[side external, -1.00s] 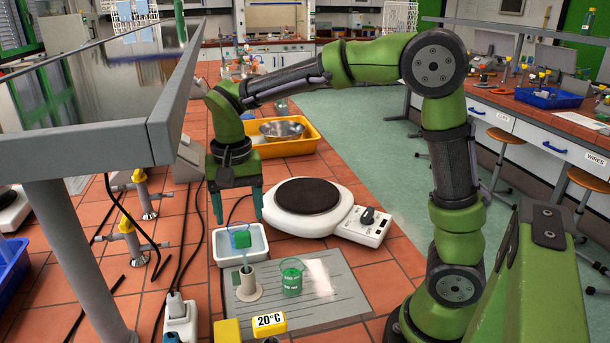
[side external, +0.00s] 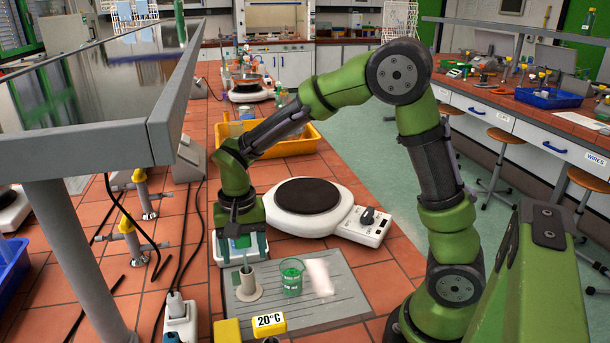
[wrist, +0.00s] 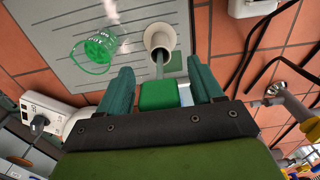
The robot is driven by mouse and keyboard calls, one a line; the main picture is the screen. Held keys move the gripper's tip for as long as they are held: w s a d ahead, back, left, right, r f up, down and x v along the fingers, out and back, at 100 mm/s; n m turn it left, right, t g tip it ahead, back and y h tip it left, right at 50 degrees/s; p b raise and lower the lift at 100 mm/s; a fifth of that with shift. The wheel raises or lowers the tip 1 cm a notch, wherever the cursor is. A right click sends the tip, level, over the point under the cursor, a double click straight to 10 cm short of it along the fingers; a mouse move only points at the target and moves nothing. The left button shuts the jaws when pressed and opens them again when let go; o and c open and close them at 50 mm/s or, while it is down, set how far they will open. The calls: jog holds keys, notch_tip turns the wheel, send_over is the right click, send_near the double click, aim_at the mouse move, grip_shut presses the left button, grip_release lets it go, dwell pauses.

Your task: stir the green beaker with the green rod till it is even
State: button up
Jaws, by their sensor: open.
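The green rod (side external: 246,263) stands upright in a pale grey holder (side external: 248,287) on the grey mat (side external: 345,299). Its green block handle (wrist: 159,96) is between the two fingers of my gripper (wrist: 161,88) in the wrist view, with a gap on each side. My gripper (side external: 242,246) points down in the side view, open around the handle. The green beaker (side external: 291,278) stands on the mat right of the holder; it also shows in the wrist view (wrist: 94,50). It holds green liquid, but I cannot tell how even the colour is.
A white hotplate (side external: 350,222) stands behind the mat. A white cloth or paper (side external: 319,276) lies right of the beaker. A yellow 20°C block (side external: 269,322) is at the mat's front edge.

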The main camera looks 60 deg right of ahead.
jog(key=c, duration=1.1)
jog(key=shift+o, duration=0.2)
jog(key=shift+r, duration=4.05)
notch_tip(320, 180, up, 8)
